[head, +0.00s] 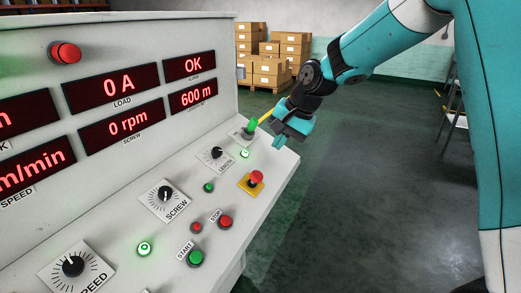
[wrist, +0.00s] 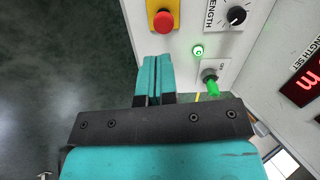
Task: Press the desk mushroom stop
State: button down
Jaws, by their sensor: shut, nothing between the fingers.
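The desk mushroom stop is a red button (head: 257,176) on a yellow square plate, near the right edge of the sloping desk. It also shows at the top of the wrist view (wrist: 163,20). My gripper (head: 278,142) is teal, shut and empty. It is above the desk's right edge, beyond the mushroom stop and apart from it. In the wrist view the closed fingertips (wrist: 155,62) point toward the button, with a gap between them.
A green-handled switch (head: 251,129) and a lit green lamp (head: 244,153) are close to my gripper. The LENGTH knob (head: 216,153), red STOP button (head: 225,221) and green START button (head: 195,258) are on the desk. The upright display panel (head: 122,87) rises behind. Floor right of the desk is clear.

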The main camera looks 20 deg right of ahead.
aim_at(257, 175)
jog(key=shift+w+d+r+m, duration=0.15)
jog(key=shift+w+d+m, duration=0.45)
jog(key=shift+w+d, duration=0.4)
jog(key=shift+w+a+p, duration=0.15)
jog(key=shift+a+p, duration=0.05)
jog(key=shift+p, duration=0.1)
jog(key=p+x, duration=0.5)
jog(key=x, duration=0.8)
jog(key=shift+w+f, duration=0.3)
jog(key=shift+a+f, duration=0.1)
jog(key=shift+b+x, duration=1)
jog(key=shift+x, duration=0.15)
jog(key=shift+s, duration=0.1)
